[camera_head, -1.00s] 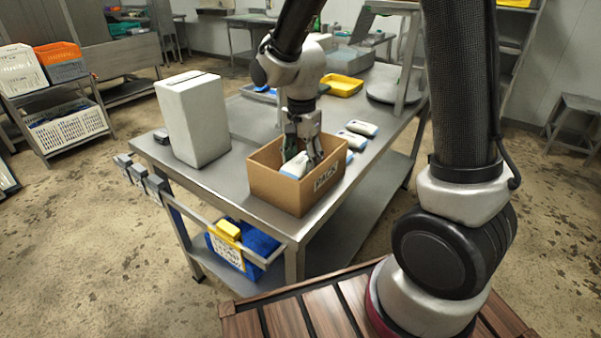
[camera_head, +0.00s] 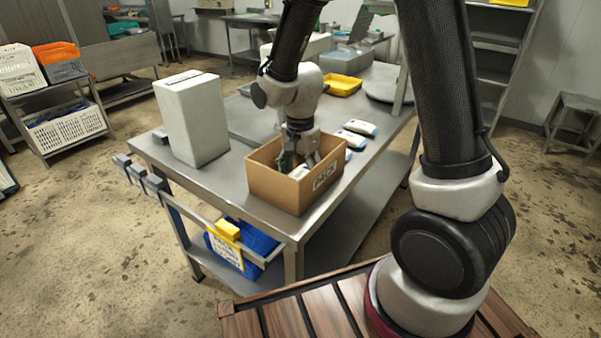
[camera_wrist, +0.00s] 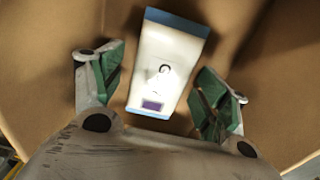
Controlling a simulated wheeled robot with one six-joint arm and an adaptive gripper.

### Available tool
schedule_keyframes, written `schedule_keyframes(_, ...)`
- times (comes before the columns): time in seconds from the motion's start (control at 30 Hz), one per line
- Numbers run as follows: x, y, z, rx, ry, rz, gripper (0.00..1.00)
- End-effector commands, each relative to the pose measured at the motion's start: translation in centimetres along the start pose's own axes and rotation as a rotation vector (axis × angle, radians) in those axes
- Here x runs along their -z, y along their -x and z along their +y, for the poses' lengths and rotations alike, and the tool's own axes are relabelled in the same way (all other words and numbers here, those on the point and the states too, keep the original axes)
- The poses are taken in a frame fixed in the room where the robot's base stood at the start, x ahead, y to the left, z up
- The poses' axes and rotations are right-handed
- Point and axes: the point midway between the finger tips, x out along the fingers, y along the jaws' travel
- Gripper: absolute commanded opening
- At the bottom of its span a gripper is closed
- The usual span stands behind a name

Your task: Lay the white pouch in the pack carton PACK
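The pack carton PACK (camera_head: 285,189) is an open brown box on the near end of the steel table. The white pouch (camera_wrist: 165,62), with blue ends and a small dark label, lies inside it, seen against the brown cardboard in the wrist view. A bit of this pouch shows over the carton's rim in the head view (camera_head: 299,171). My gripper (camera_wrist: 158,82) reaches down into the carton. Its green-padded fingers are spread on either side of the pouch, with gaps between pads and pouch. The carton's front wall hides the fingertips in the head view.
Two more white pouches (camera_head: 360,127) lie on the table just behind and right of the carton. A tall white box (camera_head: 193,118) stands to its left. A yellow tray (camera_head: 342,84) is farther back.

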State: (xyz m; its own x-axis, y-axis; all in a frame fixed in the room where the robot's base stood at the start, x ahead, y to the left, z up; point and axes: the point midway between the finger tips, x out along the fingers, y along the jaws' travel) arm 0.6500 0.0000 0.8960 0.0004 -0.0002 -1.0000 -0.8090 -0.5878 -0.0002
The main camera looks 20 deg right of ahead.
Motion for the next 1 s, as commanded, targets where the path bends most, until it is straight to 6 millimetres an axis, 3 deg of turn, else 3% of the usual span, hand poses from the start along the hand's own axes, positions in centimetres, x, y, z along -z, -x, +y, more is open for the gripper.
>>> schedule_keyframes(0.27, 0.0, 0.9, -0.1, 0.004, 0.000, 0.001, 0.75)
schedule_keyframes(0.7, 0.0, 10.0, -0.1, 0.004, 0.000, 0.001, 0.75)
schedule_keyframes(1.0, 0.0, 12.3, 0.0, 0.000, 0.000, 0.000, 0.75)
